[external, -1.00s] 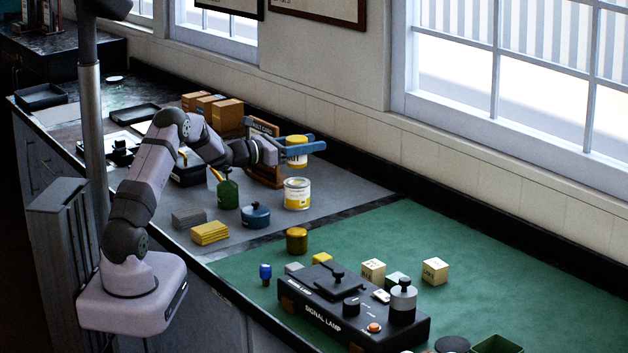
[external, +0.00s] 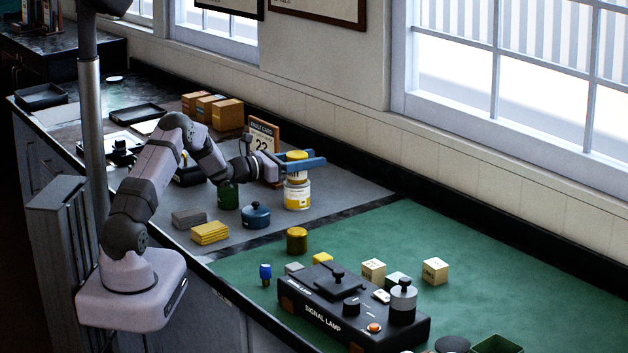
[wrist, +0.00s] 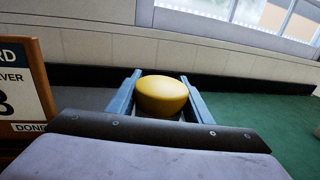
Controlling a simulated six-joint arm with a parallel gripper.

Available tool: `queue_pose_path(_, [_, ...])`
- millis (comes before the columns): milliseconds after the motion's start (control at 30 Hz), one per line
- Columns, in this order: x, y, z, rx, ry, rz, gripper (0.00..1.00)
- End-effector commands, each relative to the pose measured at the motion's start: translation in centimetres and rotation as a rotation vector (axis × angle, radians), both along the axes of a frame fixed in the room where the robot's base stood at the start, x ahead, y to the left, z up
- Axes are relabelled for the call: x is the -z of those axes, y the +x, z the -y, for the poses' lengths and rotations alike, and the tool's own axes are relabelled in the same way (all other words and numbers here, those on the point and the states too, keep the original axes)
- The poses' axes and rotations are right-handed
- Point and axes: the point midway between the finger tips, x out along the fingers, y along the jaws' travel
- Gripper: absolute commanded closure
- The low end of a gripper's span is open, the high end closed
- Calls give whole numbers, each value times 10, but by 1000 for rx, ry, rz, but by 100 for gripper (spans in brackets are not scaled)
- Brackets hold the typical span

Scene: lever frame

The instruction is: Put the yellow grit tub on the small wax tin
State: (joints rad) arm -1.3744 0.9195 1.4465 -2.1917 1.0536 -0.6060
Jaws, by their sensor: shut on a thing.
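The yellow grit tub (external: 296,157) has a yellow lid and sits upright between the blue fingers of my gripper (external: 300,164), which is shut on it. In the wrist view its rounded yellow lid (wrist: 162,95) shows between the fingers (wrist: 161,98). Directly below is a tin with a white and yellow label (external: 297,197), which looks like the small wax tin, standing on the grey mat. The tub is over this tin, at or very near its top. The fingers partly hide the tub, and I cannot tell whether the two touch.
A green bottle (external: 228,195), a blue pot (external: 256,215) and yellow pads (external: 210,233) are to the left. A brass-coloured tin (external: 297,240) and the signal lamp box (external: 352,312) are nearer the front.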

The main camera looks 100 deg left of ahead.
Motion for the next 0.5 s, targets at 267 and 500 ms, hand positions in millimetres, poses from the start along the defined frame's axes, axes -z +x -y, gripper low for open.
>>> queue_pose_path(267, [2,0,0,0,-1,-1,36])
queue_pose_path(500, [2,0,0,0,-1,-1,36])
